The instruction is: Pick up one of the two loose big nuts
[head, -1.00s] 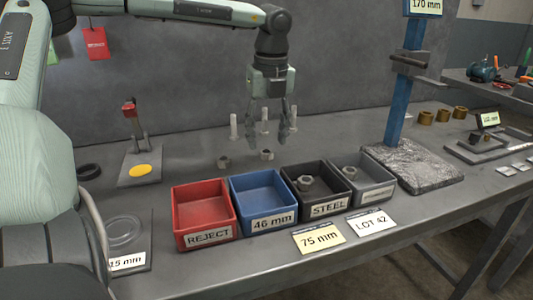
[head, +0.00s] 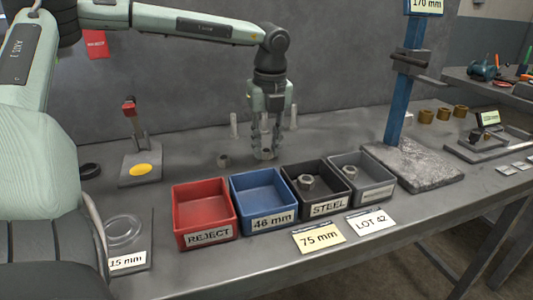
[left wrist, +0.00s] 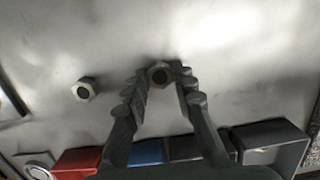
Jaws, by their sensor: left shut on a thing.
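Two loose big nuts lie on the grey bench behind the row of bins. One loose nut (left wrist: 160,76) sits between the fingertips of my left gripper (head: 264,154), which is down at the bench and shut on it. In the head view the fingers mostly hide this nut. The other loose nut (head: 223,161) lies to the left, apart from the gripper; it also shows in the left wrist view (left wrist: 84,90). My right gripper is not in view.
The last two each hold a nut. Pale upright posts (head: 233,125) stand near the gripper. A blue column (head: 401,105) rises at right.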

